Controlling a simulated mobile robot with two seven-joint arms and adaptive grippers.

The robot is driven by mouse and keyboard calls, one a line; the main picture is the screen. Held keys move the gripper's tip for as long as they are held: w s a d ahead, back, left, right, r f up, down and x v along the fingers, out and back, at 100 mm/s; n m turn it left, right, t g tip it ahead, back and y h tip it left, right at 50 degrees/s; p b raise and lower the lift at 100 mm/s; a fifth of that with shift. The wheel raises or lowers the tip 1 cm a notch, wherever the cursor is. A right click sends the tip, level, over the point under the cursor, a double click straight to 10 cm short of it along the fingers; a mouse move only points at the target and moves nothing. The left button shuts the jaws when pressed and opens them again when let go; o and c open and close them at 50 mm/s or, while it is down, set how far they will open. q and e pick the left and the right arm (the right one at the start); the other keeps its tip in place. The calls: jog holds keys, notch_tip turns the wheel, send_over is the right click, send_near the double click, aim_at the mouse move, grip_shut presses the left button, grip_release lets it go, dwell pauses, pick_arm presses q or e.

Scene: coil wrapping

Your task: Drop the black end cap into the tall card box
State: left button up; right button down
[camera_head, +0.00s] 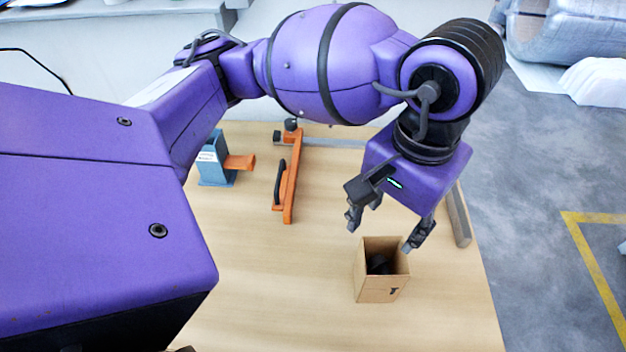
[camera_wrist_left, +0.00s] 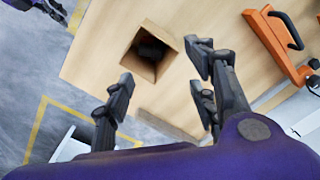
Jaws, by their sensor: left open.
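The tall card box (camera_head: 377,287) stands upright on the wooden table, open at the top. A black object, which looks like the end cap, lies inside the box (camera_head: 379,264). In the left wrist view the card box (camera_wrist_left: 166,72) shows beyond my fingers, with the dark cap (camera_wrist_left: 151,50) inside it. My left gripper (camera_head: 387,232) is open and empty, above and just behind the box, with one finger near the box's rim in the head view. It also shows in the left wrist view (camera_wrist_left: 160,82) with its fingers spread.
An orange tool with a black handle (camera_head: 287,190) lies on the table (camera_head: 290,280), left of the box. A blue-grey holder with an orange part (camera_head: 216,162) stands farther left. A grey bar (camera_head: 457,215) lies along the right edge. The table front is clear.

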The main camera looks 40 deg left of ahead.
pick_arm(q)
notch_tip(320, 180, up, 12)
jog(key=shift+d, duration=0.2)
dwell(0.6)
